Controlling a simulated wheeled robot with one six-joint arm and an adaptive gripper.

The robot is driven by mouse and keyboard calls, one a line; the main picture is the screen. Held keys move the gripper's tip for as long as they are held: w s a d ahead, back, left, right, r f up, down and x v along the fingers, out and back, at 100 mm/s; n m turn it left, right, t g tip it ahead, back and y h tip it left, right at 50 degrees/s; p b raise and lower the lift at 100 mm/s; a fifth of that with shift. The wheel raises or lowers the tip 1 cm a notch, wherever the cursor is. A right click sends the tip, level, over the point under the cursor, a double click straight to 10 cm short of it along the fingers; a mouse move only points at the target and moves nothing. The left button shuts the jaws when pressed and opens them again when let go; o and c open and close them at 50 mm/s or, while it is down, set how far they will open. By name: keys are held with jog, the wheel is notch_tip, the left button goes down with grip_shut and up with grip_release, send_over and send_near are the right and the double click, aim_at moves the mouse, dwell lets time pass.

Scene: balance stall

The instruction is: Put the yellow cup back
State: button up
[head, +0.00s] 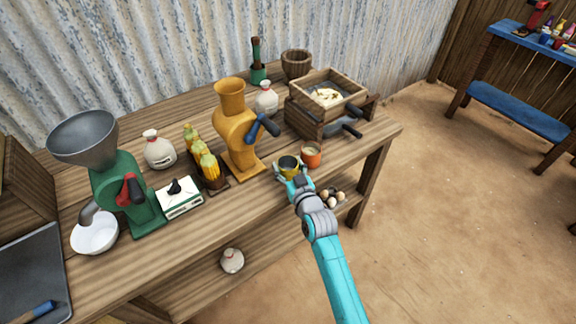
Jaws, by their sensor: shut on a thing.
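The yellow cup (289,163) is at the front edge of the wooden table, with a dark inside. My gripper (289,172) is shut on it from the front. The gripper hides much of the cup's lower part, so I cannot tell whether its base touches the table top. An orange-red cup (311,155) with pale contents stands just to the right of the yellow cup.
A yellow grinder (241,130) with a blue handle stands to the left. A wooden box mill (309,122) is behind the cups. A green grinder (125,200), scale (180,198) and corn cobs (208,168) fill the left. Bare table (375,130) shows at right.

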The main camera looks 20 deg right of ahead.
jog(key=o, duration=1.3)
jog(key=shift+o, duration=0.2)
jog(key=shift+r, duration=0.2)
jog(key=s, duration=1.2)
jog(key=shift+d+r, duration=0.25)
jog(key=shift+r, duration=0.1)
